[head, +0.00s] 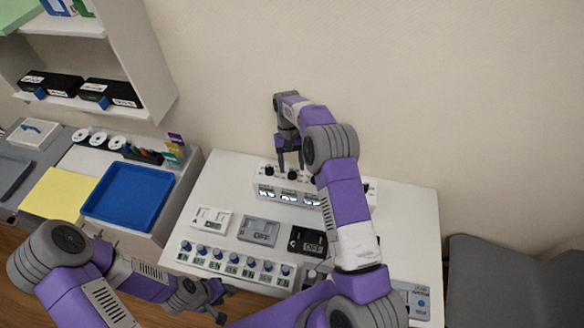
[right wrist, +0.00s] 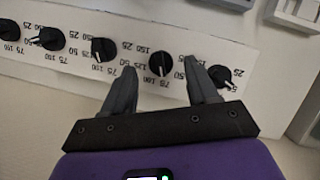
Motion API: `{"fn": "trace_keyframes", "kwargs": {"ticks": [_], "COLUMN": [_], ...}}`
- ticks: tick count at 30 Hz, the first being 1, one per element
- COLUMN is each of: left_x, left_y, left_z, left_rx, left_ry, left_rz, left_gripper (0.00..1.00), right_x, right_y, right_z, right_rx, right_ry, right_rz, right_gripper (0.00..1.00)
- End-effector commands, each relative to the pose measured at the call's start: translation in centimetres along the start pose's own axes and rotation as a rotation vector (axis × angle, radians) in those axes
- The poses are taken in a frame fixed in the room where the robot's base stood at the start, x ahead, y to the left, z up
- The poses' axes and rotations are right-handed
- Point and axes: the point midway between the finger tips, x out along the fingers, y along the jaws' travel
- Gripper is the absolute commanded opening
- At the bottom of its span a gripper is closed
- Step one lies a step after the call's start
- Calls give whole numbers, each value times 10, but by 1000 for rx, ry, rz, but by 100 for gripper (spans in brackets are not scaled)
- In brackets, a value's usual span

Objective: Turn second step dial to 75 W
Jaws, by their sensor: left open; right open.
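A white panel box (head: 262,184) with a row of black step dials stands at the back of the white table in the head view. My right gripper (head: 290,162) is open above its left part, pointing down. In the right wrist view the open right gripper (right wrist: 160,64) has one finger on each side of a black dial (right wrist: 161,62), the second from the right there. That dial's white pointer faces the near side; its exact setting is unclear. Contact cannot be told. My left gripper (head: 216,299) is open at the table's front left, away from the panel.
Several blue knobs (head: 218,254) line the table's front left. Behind them are a white, a grey (head: 259,230) and a black display unit (head: 308,241). A blue tray (head: 128,195) and yellow sheet (head: 57,193) lie left. My right arm hides part of the panel.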

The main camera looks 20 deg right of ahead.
Motion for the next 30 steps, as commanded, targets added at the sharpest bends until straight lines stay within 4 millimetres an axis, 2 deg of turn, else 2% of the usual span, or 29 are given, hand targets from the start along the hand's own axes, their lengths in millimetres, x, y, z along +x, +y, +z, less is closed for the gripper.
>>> {"fn": "trace_keyframes", "kwargs": {"ticks": [5,11,30], "left_x": [0,-1,-2], "left_y": [0,0,1], "left_z": [0,0,0], "left_rx": [0,0,0], "left_ry": [0,0,0], "left_rz": [0,0,0], "left_gripper": [43,43,43], "right_x": [-32,-51,-56], "right_y": [0,0,0], "right_z": [-1,-1,0], "right_rx": [-1,-1,-1], "right_ry": [6,4,2], "right_rz": [-1,-1,0], "right_gripper": [59,59,59]}}
